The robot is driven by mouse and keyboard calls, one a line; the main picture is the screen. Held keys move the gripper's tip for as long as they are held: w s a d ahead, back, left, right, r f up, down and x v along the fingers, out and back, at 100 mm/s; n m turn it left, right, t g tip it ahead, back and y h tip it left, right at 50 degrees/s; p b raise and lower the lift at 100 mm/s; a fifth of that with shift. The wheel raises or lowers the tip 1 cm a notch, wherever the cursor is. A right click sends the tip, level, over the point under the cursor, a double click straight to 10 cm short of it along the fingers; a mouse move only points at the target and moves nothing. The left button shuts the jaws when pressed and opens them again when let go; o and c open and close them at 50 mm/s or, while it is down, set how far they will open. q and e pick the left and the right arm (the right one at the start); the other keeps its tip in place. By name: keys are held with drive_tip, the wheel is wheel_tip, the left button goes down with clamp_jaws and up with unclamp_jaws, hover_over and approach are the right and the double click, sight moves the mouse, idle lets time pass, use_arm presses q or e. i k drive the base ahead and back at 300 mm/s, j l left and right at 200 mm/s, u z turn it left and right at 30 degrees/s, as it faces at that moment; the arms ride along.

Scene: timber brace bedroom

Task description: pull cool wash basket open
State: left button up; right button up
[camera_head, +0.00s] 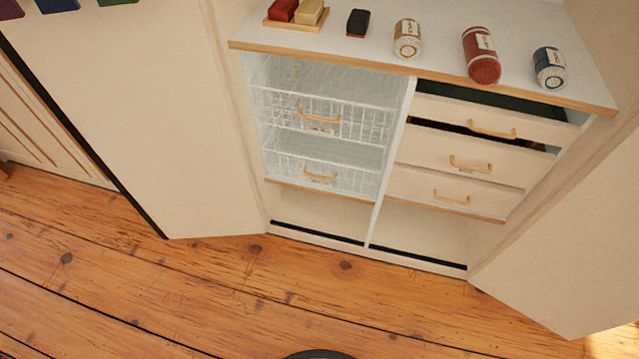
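Two white wire baskets sit one above the other in the left bay of a white cabinet. The upper basket (355,121) has a tan handle (320,118) on its front and a small label below it. The lower basket (350,179) has a similar handle (320,177). I cannot read the labels, so I cannot tell which one is the cool wash basket. Both look pushed into the bay, with nothing clearly inside. Neither of my grippers shows in the head view.
Three drawers (465,161) with tan handles fill the right bay. The cabinet's open doors (150,120) and (570,240) flank it. The top shelf (440,68) holds rolled bundles (481,55), a dark block (357,22) and a small tray (296,22). The wooden floor (250,290) in front is clear.

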sight(310, 129)
drive_tip(key=i+l+z, duration=0.25)
drive_tip(key=l, duration=0.2)
drive_tip(key=i+l+z, duration=0.25)
drive_tip(key=i+l, duration=0.1)
drive_tip(key=l, duration=0.05)
